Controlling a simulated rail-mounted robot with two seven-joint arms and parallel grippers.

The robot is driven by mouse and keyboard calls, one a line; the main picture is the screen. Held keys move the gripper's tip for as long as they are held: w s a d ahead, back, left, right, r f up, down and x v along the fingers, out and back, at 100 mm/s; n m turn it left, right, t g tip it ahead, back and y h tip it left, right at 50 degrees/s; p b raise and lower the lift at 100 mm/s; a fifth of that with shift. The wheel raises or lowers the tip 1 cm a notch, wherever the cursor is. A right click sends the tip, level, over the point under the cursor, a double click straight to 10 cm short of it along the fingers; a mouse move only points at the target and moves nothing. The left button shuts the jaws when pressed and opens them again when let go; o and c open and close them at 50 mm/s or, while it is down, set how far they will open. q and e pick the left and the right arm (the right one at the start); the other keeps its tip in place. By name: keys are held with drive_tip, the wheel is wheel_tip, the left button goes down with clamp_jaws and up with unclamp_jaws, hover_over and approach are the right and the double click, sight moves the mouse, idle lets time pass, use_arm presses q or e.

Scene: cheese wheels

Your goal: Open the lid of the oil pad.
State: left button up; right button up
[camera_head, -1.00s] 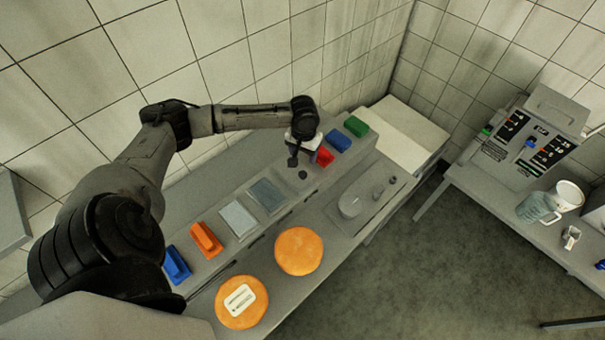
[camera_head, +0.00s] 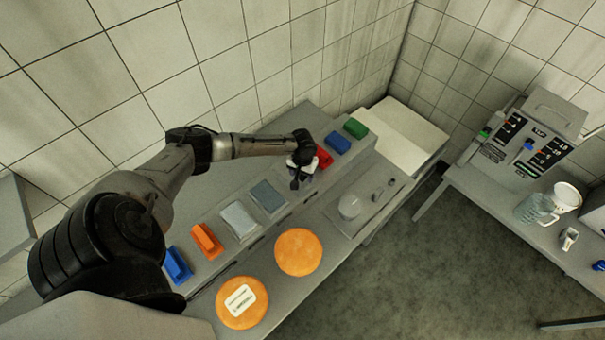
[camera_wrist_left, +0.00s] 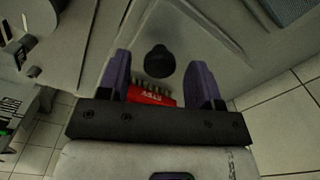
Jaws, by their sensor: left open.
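A black round knob (camera_wrist_left: 160,61) stands on a grey flat panel (camera_wrist_left: 187,30) in the left wrist view; it looks like the lid of the oil pad, closed flat as far as I can see. My left gripper (camera_head: 296,180) is over the raised back shelf in the head view and hides the knob there. In the wrist view its two purple-grey fingers are open, one on each side of the knob with a gap on both sides. The fingers hold nothing. I cannot tell how high they are above the panel. My right gripper is not in view.
A red brush (camera_wrist_left: 150,96) lies close by, under the gripper in the wrist view. Blue (camera_head: 338,142) and green (camera_head: 355,128) blocks stand beyond it on the shelf. Two orange cheese wheels (camera_head: 298,252) (camera_head: 242,303) lie on the lower counter. A side table (camera_head: 492,205) stands right.

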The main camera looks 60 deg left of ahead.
use_arm(q)
drive_tip(key=shift+f, duration=0.3)
clamp_jaws()
idle(0.5)
